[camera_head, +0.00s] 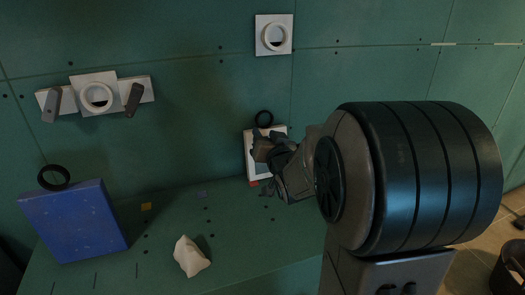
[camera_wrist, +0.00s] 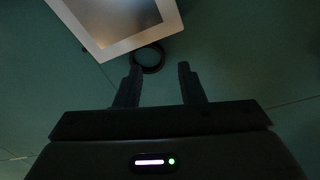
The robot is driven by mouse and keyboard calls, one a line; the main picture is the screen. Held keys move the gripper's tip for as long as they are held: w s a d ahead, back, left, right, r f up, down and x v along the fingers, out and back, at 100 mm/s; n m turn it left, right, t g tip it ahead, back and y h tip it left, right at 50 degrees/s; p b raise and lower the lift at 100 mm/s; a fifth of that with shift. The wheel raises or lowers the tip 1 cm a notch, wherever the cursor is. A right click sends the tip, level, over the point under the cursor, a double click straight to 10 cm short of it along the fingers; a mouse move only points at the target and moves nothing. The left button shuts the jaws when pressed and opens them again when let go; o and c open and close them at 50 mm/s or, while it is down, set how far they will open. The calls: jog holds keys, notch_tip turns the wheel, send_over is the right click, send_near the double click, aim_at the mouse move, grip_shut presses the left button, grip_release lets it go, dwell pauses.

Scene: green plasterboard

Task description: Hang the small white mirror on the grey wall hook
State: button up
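The small white mirror (camera_head: 249,163) has a white frame and a black ring (camera_head: 263,118) at its top. It stands upright against the green wall on the ledge, partly hidden by my gripper (camera_head: 262,150). In the wrist view the mirror's frame (camera_wrist: 121,43) shows at the top, with its ring (camera_wrist: 150,58) just past my open fingertips (camera_wrist: 160,70), nearer the left finger. Nothing is held. On the wall at upper left, a white mount has a lighter grey hook (camera_head: 51,104) on its left and a darker hook (camera_head: 133,100) on its right.
A blue panel (camera_head: 75,222) with a black ring leans at the left end of the green ledge (camera_head: 150,255). A crumpled white lump (camera_head: 190,256) lies on the ledge. A white square plate with a ring (camera_head: 273,35) is on the wall above the mirror. The wall between is clear.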

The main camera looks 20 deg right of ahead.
aim_at(257, 122)
jog(key=shift+w+d+r, duration=0.1)
jog(key=shift+w, duration=1.45)
jog(key=shift+w+d+r, duration=0.1)
jog(key=shift+w, duration=1.4)
grip_shut()
